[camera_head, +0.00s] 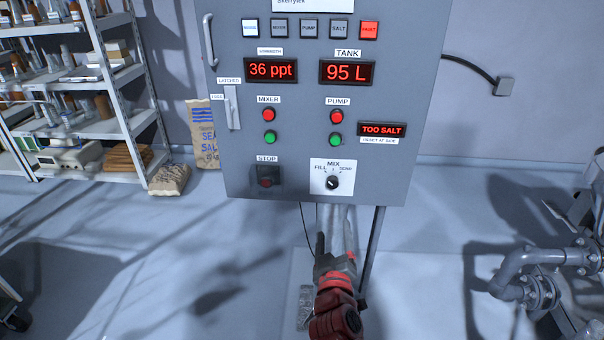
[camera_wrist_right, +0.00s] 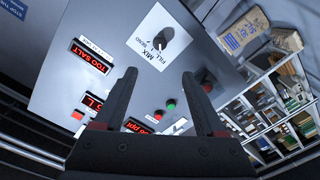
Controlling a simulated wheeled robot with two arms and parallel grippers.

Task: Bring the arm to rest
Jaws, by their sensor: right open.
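My right gripper (camera_head: 337,238) is below the grey control panel (camera_head: 300,190) in the head view, its arm coming up from the bottom. In the right wrist view its two fingers (camera_wrist_right: 158,100) stand apart with nothing between them. The panel face lies beyond the fingertips, with the black MIX knob (camera_head: 333,182) also in the wrist view (camera_wrist_right: 163,40). The gripper appears apart from the panel and the knob. My left gripper is not in view.
The panel shows 36 ppt (camera_head: 271,70), 95 L (camera_head: 347,72) and a red TOO SALT display (camera_head: 382,129). Shelves (camera_head: 105,130) and salt sacks (camera_head: 169,180) stand at the left. Grey pipes (camera_head: 530,270) are at the right. Floor beside the panel is open.

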